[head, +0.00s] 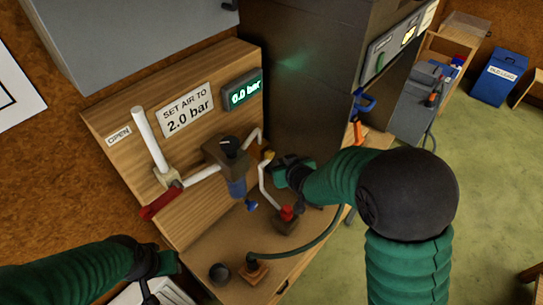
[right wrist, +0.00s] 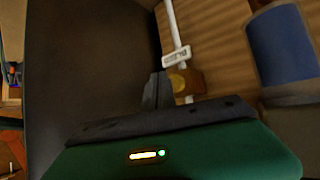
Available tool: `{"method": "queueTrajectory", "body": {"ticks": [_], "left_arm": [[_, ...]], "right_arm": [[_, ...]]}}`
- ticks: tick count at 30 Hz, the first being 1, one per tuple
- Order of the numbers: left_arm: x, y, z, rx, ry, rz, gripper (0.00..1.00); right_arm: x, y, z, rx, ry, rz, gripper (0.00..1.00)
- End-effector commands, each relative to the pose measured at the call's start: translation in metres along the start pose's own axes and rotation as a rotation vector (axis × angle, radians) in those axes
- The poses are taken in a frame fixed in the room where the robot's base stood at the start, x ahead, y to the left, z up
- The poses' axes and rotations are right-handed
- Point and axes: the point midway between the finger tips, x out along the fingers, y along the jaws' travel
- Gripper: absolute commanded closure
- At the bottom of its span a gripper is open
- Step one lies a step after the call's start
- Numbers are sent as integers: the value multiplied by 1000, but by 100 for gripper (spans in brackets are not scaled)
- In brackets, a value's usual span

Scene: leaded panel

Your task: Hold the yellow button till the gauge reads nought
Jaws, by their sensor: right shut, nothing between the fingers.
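The gauge (head: 243,92) on the wooden board has a lit green display reading 0.0 bar. The small yellow button (head: 268,155) is at the right of the board, on the white pipework. In the right wrist view the button (right wrist: 177,80) sits on a brass-coloured block under a white tag. My right gripper (head: 279,165) is shut and empty, its tips close beside the button; contact cannot be made out. Its dark fingers (right wrist: 158,88) also show in the right wrist view. My left gripper (head: 152,274) is low at the left, its fingers partly cut off and unclear.
A regulator (head: 228,145) with a black knob and blue bowl stands left of the button. A red-handled valve (head: 162,200) is further left. A red-topped fitting (head: 287,213) and a hose (head: 310,248) lie below my right gripper. A dark cabinet (head: 300,90) stands behind.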

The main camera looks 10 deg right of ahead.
Motion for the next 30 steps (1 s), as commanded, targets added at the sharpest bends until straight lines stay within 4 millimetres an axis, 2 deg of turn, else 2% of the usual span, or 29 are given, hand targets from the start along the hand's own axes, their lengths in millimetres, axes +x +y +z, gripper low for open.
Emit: {"method": "queueTrajectory", "body": {"ticks": [14, 28, 30], "left_arm": [[0, 0, 0, 0, 0, 0, 64], [0, 0, 0, 0, 0, 0, 64], [7, 0, 2, 0, 0, 0, 64]], "right_arm": [[-31, 23, 23, 1, 0, 1, 100], [-33, 24, 24, 0, -1, 0, 100], [-33, 26, 35, 5, -25, 9, 100]]}}
